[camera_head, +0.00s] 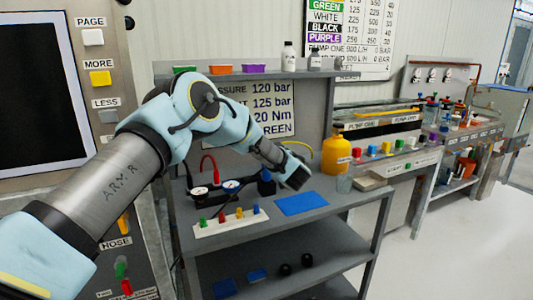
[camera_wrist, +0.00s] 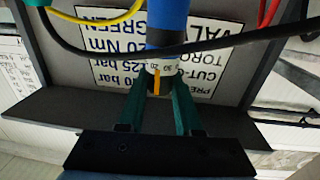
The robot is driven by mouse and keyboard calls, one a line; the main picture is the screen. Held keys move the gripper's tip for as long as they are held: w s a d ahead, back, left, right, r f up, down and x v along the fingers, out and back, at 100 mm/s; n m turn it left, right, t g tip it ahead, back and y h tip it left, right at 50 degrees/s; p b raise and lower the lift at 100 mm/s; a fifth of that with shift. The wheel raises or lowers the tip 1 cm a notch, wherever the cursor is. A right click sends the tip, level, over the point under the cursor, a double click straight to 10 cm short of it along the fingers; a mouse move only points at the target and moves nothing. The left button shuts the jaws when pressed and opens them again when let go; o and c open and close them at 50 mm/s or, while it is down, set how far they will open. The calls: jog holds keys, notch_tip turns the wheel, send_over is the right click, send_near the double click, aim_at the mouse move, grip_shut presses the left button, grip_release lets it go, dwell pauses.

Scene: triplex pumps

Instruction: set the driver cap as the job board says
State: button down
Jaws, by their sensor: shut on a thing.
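The driver (camera_wrist: 166,25) has a blue body, a white number band (camera_wrist: 167,65) and a dark cap (camera_wrist: 158,88) with a yellow line. My gripper's (camera_wrist: 159,85) two green fingers are shut on the cap from both sides. The yellow line points at the band close to the 20, with a 30 beside it; exact alignment is too small to tell. In the head view, my gripper (camera_head: 294,178) is low over the bench beside the blue driver (camera_head: 266,184). The job board (camera_head: 270,112) shows 120 bar, 125 bar, 20 Nm and GREEN, partly covered by my arm.
Two gauges (camera_head: 231,186), a white strip with coloured pegs (camera_head: 228,222) and a blue mat (camera_head: 301,204) lie on the bench. A yellow bottle (camera_head: 335,155) stands at the right. Black, yellow and red hoses cross close to the driver in the wrist view.

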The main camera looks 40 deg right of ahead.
jog(key=shift+n+t+y+b, duration=0.65)
jog(key=shift+n+y, duration=0.45)
jog(key=shift+y, duration=0.5)
jog(key=c, duration=0.6)
grip_release()
jog(key=b+v, duration=0.3)
jog(key=v, duration=0.7)
jog(key=shift+s+a, duration=0.1)
jog(key=shift+s, duration=0.25)
